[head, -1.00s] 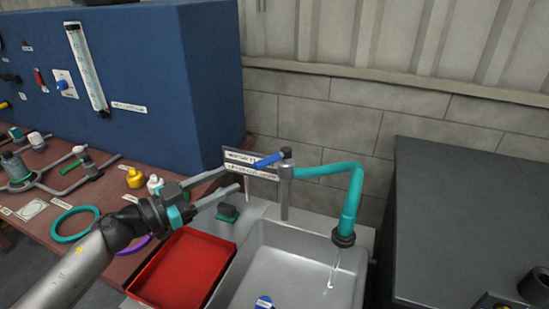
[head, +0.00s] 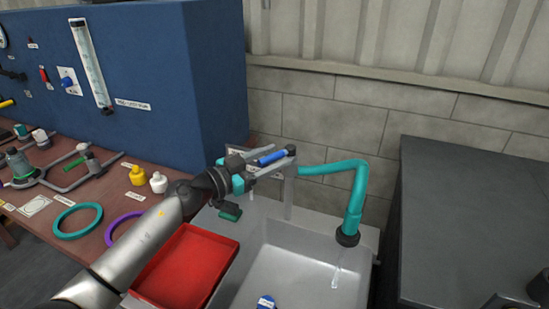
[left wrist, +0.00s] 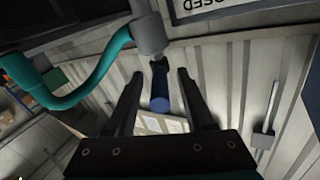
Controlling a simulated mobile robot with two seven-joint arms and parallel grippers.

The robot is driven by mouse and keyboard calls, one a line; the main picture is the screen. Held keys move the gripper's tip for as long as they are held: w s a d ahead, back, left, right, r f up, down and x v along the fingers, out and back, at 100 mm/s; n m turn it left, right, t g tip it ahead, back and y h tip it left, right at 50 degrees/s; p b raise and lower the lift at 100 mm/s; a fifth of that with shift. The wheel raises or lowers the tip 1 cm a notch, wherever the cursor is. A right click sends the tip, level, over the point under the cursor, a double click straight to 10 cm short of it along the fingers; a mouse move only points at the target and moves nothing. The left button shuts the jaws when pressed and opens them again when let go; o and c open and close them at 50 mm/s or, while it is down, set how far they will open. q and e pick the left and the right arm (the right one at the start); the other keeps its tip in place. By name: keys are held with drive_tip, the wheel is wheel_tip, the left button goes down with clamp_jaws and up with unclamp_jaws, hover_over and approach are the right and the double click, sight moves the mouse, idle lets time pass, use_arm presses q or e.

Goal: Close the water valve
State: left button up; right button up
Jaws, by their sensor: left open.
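The water valve's blue lever (head: 272,158) sits on top of the grey tap post (head: 289,185). A teal spout (head: 352,195) runs from the post, and a thin stream of water falls from its end. My left gripper (head: 268,160) is open at the lever. In the left wrist view the lever (left wrist: 159,98) lies between the two spread fingers (left wrist: 158,95); I cannot tell if either touches it. The sign behind the tap is mostly hidden in the head view; part of a sign (left wrist: 222,7) shows in the left wrist view.
The grey sink (head: 290,270) lies below the spout, with a red tray (head: 187,268) beside it and a green block (head: 230,211) on its rim. A blue cabinet (head: 180,90) stands behind left. A dark counter (head: 470,220) stands at right.

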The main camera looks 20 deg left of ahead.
use_arm(q)
drive_tip(key=shift+w+d, duration=0.2)
drive_tip(key=shift+w, duration=0.1)
clamp_jaws()
idle(0.4)
idle(1.0)
